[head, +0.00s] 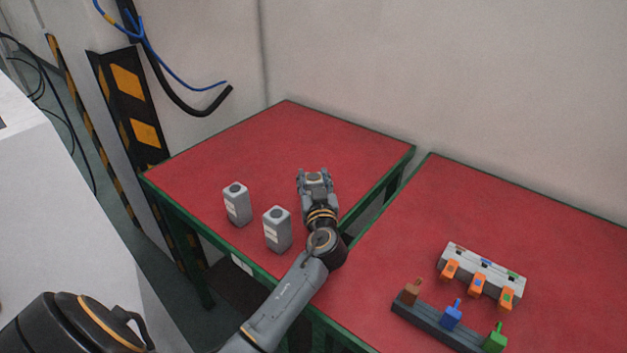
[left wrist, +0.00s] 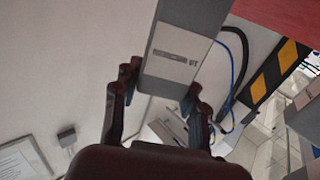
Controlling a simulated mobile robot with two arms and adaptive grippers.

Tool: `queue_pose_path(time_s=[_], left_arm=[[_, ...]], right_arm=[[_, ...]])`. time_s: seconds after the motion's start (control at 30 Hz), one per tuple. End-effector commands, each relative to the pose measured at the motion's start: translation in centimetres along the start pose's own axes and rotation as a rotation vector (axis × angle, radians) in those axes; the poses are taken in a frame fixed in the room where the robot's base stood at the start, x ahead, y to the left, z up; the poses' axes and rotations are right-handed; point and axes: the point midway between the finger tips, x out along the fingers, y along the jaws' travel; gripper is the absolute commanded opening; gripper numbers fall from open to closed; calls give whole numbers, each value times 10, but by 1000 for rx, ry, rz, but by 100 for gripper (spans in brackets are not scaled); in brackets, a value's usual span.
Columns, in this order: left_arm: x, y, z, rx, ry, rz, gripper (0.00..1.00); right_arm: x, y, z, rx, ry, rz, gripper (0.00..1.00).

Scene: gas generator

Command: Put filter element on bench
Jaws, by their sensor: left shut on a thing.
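My left gripper (head: 315,178) is over the right half of the far red bench (head: 287,128). It is shut on a grey box-shaped filter element. The filter element (left wrist: 183,45) shows in the left wrist view, with a pale label on its side, between the two dark fingers (left wrist: 160,92). In the head view the gripper hides most of it, and I cannot tell whether it touches the bench. Two similar grey filter elements, a left one (head: 237,205) and a right one (head: 277,231), stand upright on the bench, left of my gripper. My right gripper is not in view.
A second red bench (head: 530,225) stands at the right, past a narrow gap. On it are a grey block with orange parts (head: 481,274) and a dark rack (head: 433,327) with coloured pieces. Cables (head: 190,106) hang by the wall. The far bench's back is clear.

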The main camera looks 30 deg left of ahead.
Motion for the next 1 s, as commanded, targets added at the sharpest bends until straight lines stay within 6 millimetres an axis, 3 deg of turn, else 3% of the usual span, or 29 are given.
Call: queue_pose_path(time_s=[0.23, 0.27, 0.33, 0.37, 0.77, 1.0], left_arm=[[0, 0, 4, 0, 1, 0, 8], [0, 0, 2, 1, 0, 0, 48], [0, 0, 2, 1, 0, 0, 63], [0, 0, 2, 1, 0, 0, 65], [0, 0, -3, 1, 0, 0, 65], [-46, 1, 4, -3, -3, 3, 65]], right_arm=[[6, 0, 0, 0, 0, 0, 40], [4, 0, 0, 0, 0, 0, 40], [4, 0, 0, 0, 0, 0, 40], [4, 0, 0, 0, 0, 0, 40], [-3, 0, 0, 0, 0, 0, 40], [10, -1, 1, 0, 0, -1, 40]])
